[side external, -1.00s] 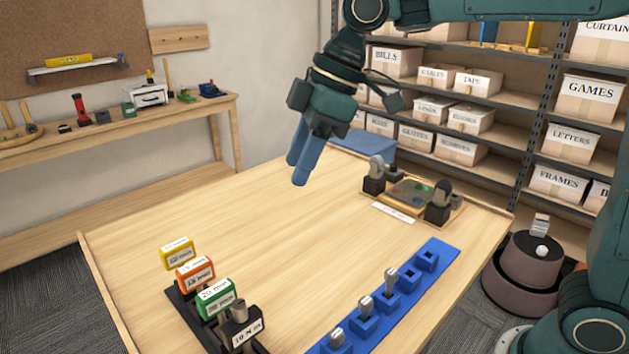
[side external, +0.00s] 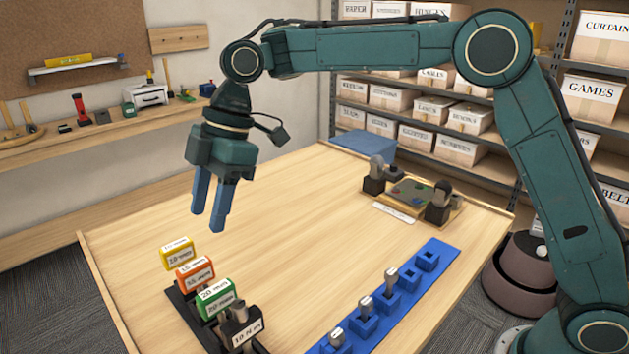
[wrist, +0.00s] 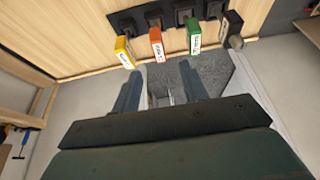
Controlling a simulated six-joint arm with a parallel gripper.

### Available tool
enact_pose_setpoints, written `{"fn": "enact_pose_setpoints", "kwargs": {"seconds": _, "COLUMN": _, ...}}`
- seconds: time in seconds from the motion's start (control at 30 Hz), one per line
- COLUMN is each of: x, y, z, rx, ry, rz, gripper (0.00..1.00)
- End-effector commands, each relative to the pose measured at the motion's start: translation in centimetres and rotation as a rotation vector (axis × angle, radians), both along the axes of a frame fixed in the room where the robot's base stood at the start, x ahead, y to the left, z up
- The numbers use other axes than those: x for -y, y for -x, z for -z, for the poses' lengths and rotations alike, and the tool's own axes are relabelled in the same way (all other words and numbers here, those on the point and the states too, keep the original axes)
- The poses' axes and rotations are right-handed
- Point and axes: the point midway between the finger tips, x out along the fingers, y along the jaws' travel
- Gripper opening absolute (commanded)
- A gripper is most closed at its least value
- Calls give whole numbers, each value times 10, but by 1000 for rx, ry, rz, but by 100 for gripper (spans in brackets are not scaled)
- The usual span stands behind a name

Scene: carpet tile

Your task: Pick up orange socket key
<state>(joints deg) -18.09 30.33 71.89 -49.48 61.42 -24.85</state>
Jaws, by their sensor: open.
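The orange socket key (side external: 195,275) stands in a black rack (side external: 183,304) at the near left of the table, between a yellow key (side external: 177,253) and a green key (side external: 214,299). Its label is white with print too small to read surely. In the wrist view the orange key (wrist: 156,44) shows beyond my fingertips, with the yellow key (wrist: 124,51) to its left and the green key (wrist: 194,37) to its right. My gripper (side external: 207,222) is open and empty, pointing down above the table, higher than the keys. Its two blue fingers (wrist: 157,70) are apart in the wrist view.
A black tool (side external: 241,328) labelled in Nm stands at the rack's near end. A blue holder (side external: 405,295) with several metal pieces runs along the table's right side. A small fixture board (side external: 411,193) stands at the back. The middle of the table is clear.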

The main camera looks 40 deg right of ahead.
Motion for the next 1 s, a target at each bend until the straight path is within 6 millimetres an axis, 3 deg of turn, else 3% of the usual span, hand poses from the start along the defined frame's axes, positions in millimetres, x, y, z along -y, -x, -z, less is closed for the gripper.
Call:
{"fn": "enact_pose_setpoints", "kwargs": {"seconds": 0.27, "x": -7, "y": 1, "z": 15, "rx": -3, "ry": -1, "rz": 0, "gripper": 44}}
{"fn": "enact_pose_setpoints", "kwargs": {"seconds": 0.7, "x": -29, "y": 1, "z": 70, "rx": -2, "ry": 0, "rz": 0, "gripper": 44}}
{"fn": "enact_pose_setpoints", "kwargs": {"seconds": 1.0, "x": -32, "y": 0, "z": 79, "rx": -1, "ry": 0, "rz": 2, "gripper": 44}}
